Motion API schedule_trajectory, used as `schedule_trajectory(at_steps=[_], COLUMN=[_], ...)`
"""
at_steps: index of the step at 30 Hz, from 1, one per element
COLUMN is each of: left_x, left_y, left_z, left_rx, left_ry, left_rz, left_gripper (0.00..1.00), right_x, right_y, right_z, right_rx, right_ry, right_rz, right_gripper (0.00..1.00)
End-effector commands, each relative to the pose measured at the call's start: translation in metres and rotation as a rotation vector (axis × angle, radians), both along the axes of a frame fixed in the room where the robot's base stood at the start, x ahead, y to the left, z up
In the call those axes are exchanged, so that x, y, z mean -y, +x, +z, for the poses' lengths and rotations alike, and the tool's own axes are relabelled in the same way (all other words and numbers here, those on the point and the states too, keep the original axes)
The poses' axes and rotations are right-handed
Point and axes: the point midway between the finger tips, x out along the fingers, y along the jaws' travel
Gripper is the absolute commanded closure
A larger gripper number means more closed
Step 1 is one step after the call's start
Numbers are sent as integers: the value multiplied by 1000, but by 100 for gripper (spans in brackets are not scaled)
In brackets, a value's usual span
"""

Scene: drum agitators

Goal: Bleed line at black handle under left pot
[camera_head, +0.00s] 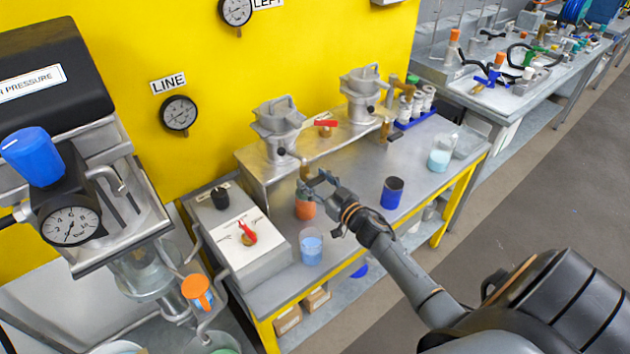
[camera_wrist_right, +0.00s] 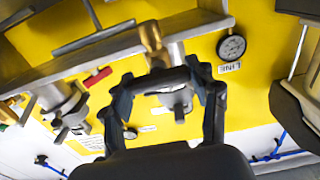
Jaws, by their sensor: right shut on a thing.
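The left pot (camera_head: 277,120) is a grey metal vessel on the raised metal shelf, with a small black knob at its front. A brass valve (camera_head: 304,170) hangs under the shelf edge below it. My right gripper (camera_head: 318,182) is at this valve, above an orange-filled beaker (camera_head: 305,209). My left gripper is in neither view.
A LINE gauge (camera_head: 179,113) is on the yellow wall. A red handle (camera_head: 326,123) sits between the two pots. A blue-filled beaker (camera_head: 311,246), a dark blue cup (camera_head: 392,192) and a grey box with a red switch (camera_head: 246,233) stand on the bench near my arm.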

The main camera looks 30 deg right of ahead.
Motion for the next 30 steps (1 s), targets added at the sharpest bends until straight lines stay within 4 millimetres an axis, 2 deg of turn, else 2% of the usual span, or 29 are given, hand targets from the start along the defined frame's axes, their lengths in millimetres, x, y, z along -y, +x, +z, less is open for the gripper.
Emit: schedule_trajectory(at_steps=[11, 30], left_x=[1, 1], left_y=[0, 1], left_z=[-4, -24], left_rx=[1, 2], left_ry=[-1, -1], left_rz=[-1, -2], left_gripper=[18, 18], right_x=[0, -3], right_y=[0, 0], right_z=[0, -2], right_rx=[9, 57], right_ry=[-119, -696], right_rz=[-1, -1], right_gripper=[72, 72])
